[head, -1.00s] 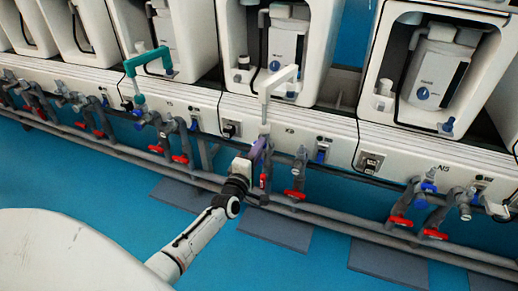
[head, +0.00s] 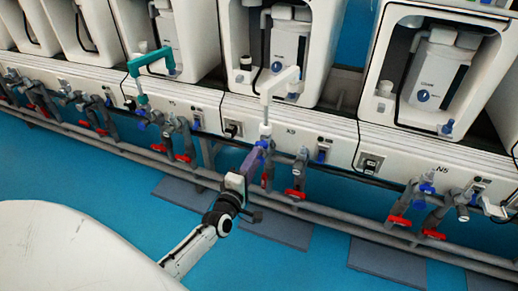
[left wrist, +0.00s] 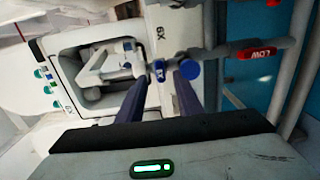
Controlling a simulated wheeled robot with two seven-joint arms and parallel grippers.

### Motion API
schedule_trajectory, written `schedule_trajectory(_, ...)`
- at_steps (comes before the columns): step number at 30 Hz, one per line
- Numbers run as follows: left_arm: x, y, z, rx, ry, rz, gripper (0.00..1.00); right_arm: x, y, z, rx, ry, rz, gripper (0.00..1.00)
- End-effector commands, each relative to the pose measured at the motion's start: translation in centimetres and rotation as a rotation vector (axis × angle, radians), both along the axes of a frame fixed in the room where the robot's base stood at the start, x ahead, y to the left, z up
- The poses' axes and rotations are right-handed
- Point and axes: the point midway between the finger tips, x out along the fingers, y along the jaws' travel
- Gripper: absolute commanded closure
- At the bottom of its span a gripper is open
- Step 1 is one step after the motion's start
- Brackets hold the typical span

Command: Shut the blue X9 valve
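The X9 station's blue valve (head: 263,143) sits on the grey pipe below the white arm-shaped spout. My left gripper (head: 254,157) reaches up to it from the lower left, its purple fingers close to the valve and partly covering the pipe. In the left wrist view the fingers (left wrist: 160,88) are spread apart. A small blue knob (left wrist: 158,71) shows between their tips, and a round blue cap (left wrist: 190,69) shows at the right finger's tip. I cannot tell whether a finger touches either. My right gripper is not in view.
Red-handled valves (head: 295,193) hang on the pipes just right of my gripper. A long grey rail (head: 330,216) runs below them. In the wrist view a red LOW handle (left wrist: 262,53) is at the right.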

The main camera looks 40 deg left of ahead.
Motion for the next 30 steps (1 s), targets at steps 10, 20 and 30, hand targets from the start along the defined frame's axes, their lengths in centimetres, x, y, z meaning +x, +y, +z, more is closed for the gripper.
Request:
schedule_trajectory(10,-4.4,-1.1,0.0,-0.001,0.0,0.0,0.67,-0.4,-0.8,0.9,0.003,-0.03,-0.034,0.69)
schedule_trajectory(20,-4.6,-1.1,0.0,-0.001,-0.001,0.0,0.67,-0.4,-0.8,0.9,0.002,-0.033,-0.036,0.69)
schedule_trajectory(30,-4.5,-1.8,-0.1,0.018,0.02,-0.021,0.67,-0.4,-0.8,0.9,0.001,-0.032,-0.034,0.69)
